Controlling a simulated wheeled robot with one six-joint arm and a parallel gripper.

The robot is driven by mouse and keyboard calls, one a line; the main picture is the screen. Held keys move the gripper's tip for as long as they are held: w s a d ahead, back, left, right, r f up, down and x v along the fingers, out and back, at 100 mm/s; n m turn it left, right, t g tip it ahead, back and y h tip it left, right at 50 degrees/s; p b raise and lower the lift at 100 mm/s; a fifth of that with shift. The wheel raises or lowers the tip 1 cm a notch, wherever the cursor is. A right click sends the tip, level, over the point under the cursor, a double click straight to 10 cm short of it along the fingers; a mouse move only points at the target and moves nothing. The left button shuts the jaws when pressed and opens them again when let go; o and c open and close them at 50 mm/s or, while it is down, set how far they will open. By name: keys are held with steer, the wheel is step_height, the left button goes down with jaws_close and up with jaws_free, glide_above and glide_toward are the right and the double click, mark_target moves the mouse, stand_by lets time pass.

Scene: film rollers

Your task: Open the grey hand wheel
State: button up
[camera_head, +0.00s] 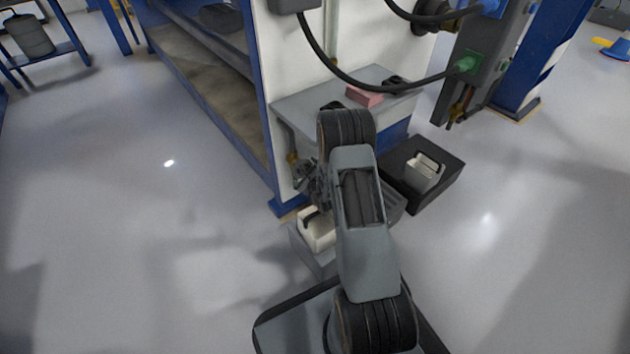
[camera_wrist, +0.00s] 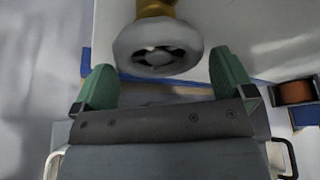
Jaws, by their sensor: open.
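The grey hand wheel (camera_wrist: 158,47) shows in the wrist view, a round rim with spokes on a brass-coloured stem (camera_wrist: 155,8). My gripper (camera_wrist: 162,72) is open, with one green finger on each side of the wheel's lower edge. Gaps show between the fingers and the rim, and nothing is held. In the head view a brass-coloured fitting (camera_head: 292,158) hangs on a pipe under the grey shelf (camera_head: 300,102). My arm stands in front there, and I cannot make out the wheel clearly.
The blue and white machine frame (camera_head: 265,100) stands close on the left of my arm. A dark box (camera_head: 445,188) lies on the floor to the right. A black cable (camera_head: 345,78) hangs above the shelf. The floor at left is clear.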

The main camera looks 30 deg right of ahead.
steer(key=p+v, duration=0.3)
steer(key=v, duration=0.8)
steer(key=shift+s+p, duration=0.25)
steer(key=shift+p, duration=0.05)
steer(key=shift+r, duration=0.1)
